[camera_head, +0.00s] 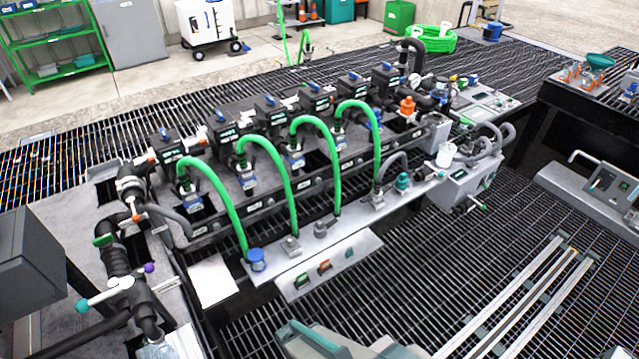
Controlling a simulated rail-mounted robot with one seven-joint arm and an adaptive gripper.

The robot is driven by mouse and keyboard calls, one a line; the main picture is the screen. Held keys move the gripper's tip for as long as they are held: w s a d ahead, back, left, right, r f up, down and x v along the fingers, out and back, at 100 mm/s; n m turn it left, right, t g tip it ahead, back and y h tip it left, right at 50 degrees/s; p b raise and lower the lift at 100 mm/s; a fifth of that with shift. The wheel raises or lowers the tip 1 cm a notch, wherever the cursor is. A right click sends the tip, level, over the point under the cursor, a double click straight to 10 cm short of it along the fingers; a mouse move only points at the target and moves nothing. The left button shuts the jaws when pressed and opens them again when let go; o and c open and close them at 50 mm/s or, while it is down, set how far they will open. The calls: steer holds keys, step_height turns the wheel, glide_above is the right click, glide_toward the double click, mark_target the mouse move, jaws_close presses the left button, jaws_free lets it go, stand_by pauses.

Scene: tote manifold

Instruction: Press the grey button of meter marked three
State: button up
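A manifold carries a slanting row of several black box-shaped units with blue tops, which look like the meters. The nearest is at the left (166,146), and the farthest is at the right (385,80). Their white labels are too small to read, so I cannot tell which is marked three. No grey button can be made out on any of them. My gripper is not seen in this view.
Green hoses (268,155) arch from the manifold to a light grey front bench (318,245). A small panel with coloured switches (324,268) hangs on its front. Black pipework and a valve (118,285) stand at left. Open grating floor (480,250) lies at right.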

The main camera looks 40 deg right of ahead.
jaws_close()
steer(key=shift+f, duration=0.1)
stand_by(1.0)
